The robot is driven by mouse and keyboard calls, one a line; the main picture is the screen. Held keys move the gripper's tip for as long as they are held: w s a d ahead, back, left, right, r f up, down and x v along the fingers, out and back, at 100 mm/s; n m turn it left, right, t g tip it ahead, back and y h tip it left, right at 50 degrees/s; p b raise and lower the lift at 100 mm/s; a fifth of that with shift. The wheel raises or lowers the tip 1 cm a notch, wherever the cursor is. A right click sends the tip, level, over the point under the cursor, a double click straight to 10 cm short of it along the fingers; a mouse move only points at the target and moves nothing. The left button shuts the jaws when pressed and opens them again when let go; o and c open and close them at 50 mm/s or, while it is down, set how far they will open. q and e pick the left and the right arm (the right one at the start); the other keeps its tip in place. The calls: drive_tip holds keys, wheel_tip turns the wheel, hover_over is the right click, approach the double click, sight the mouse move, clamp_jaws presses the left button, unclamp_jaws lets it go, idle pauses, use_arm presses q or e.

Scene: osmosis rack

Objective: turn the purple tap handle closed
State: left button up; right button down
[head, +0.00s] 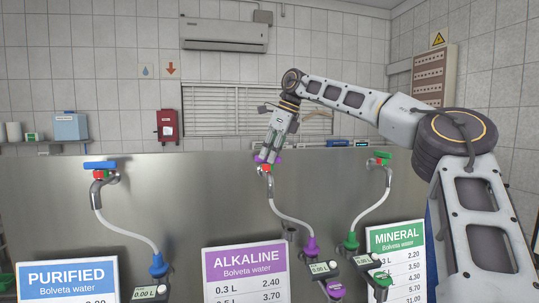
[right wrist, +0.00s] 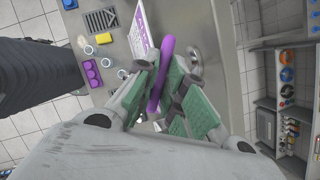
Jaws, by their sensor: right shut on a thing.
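The purple tap handle (head: 277,160) sits on the middle tap, at the top of the steel panel, above the ALKALINE sign. My right gripper (head: 269,154) reaches down to it from above and is shut on it. In the right wrist view the purple handle (right wrist: 160,88) is a rounded bar running between the green pads of my right gripper (right wrist: 165,95). The fingers hide part of the handle in the head view. A red part of the tap (head: 265,168) shows just below. My left gripper is not in view.
A blue-handled tap (head: 100,165) stands at left and a green-handled tap (head: 381,155) at right. Hoses run down to a blue nozzle (head: 159,265), a purple nozzle (head: 311,248) and a green nozzle (head: 351,242). The ALKALINE sign (head: 245,270) stands in front of the steel panel (head: 190,185).

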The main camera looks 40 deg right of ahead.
drive_tip(key=shift+w+d+n+g+y, duration=0.1)
drive_tip(key=shift+n+g+y, duration=0.3)
drive_tip(key=shift+n, duration=1.1)
drive_tip(key=shift+w+d+n+g+y, duration=0.1)
drive_tip(key=shift+n+g+y, duration=0.3)
drive_tip(key=shift+n, duration=1.1)
drive_tip(key=c, duration=1.5)
unclamp_jaws()
drive_tip(key=shift+s, duration=0.1)
drive_tip(key=shift+r, duration=0.2)
drive_tip(key=s+d+r, duration=0.2)
drive_tip(key=s+d, duration=0.4)
drive_tip(key=d, duration=0.5)
drive_tip(key=shift+d+r, duration=0.15)
drive_tip(key=shift+d, duration=0.1)
drive_tip(key=shift+s+d, duration=0.1)
